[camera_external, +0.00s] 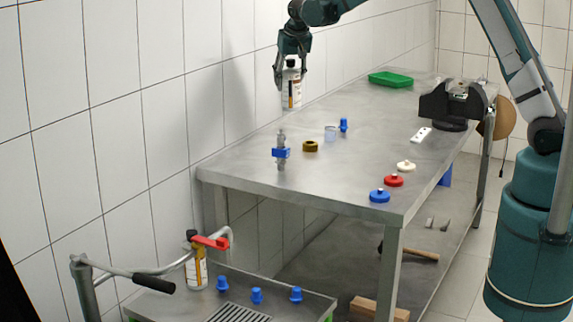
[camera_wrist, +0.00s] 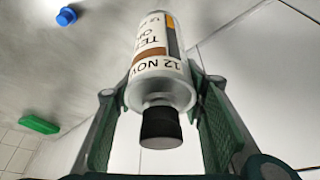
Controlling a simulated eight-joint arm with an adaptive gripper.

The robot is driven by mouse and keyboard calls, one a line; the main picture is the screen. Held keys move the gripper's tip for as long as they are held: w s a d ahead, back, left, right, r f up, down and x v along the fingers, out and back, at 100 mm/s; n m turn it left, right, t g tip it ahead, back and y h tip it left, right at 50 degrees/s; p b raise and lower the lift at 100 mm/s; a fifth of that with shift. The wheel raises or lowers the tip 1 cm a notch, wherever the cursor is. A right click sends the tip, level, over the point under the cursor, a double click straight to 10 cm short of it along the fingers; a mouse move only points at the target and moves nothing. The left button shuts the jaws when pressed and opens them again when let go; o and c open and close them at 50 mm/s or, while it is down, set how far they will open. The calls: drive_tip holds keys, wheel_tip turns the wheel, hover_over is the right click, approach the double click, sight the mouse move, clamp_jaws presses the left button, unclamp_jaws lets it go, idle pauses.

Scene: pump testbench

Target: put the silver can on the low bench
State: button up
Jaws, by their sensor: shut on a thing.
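The silver can (camera_external: 292,95), with a white, orange and brown label, is held by my gripper (camera_external: 291,72) high above the far left part of the steel table. In the wrist view the can (camera_wrist: 165,68) sits between the two green finger pads of my gripper (camera_wrist: 160,105), its black cap toward the camera. The low bench (camera_external: 180,308) is at the bottom left, below and well apart from the can. A second bottle (camera_external: 196,270) with a similar label and dark cap stands on it.
The bench also has blue knobs (camera_external: 256,295), a grate (camera_external: 238,313) and a bent pipe with a red handle (camera_external: 210,242). The steel table (camera_external: 250,190) carries a blue-banded fitting (camera_external: 281,152), a green tray (camera_external: 391,79) and coloured caps. A tiled wall runs along the left.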

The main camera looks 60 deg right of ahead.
drive_tip(key=r, duration=0.2)
drive_tip(key=a+r, duration=0.1)
drive_tip(key=r, duration=0.1)
drive_tip(key=shift+r, duration=0.1)
drive_tip(key=s+a+b, duration=0.2)
drive_tip(key=a+b, duration=0.2)
drive_tip(key=a, duration=0.9)
drive_tip(key=s+a+n+b, duration=0.1)
drive_tip(key=s+a+b, duration=0.2)
drive_tip(key=a, duration=1)
drive_tip(key=s+a+b, duration=0.2)
drive_tip(key=a+b, duration=0.2)
drive_tip(key=a, duration=0.9)
drive_tip(key=s+a+b, duration=0.4)
drive_tip(key=s+a, duration=0.4)
drive_tip(key=a, duration=0.6)
wheel_tip(320, 180, down, 33)
drive_tip(key=shift+s+d+t, duration=0.15)
drive_tip(key=shift+t, duration=0.15)
drive_tip(key=shift+r, duration=0.1)
wheel_tip(320, 180, down, 6)
drive_tip(key=b, duration=0.1)
drive_tip(key=shift+b, duration=0.3)
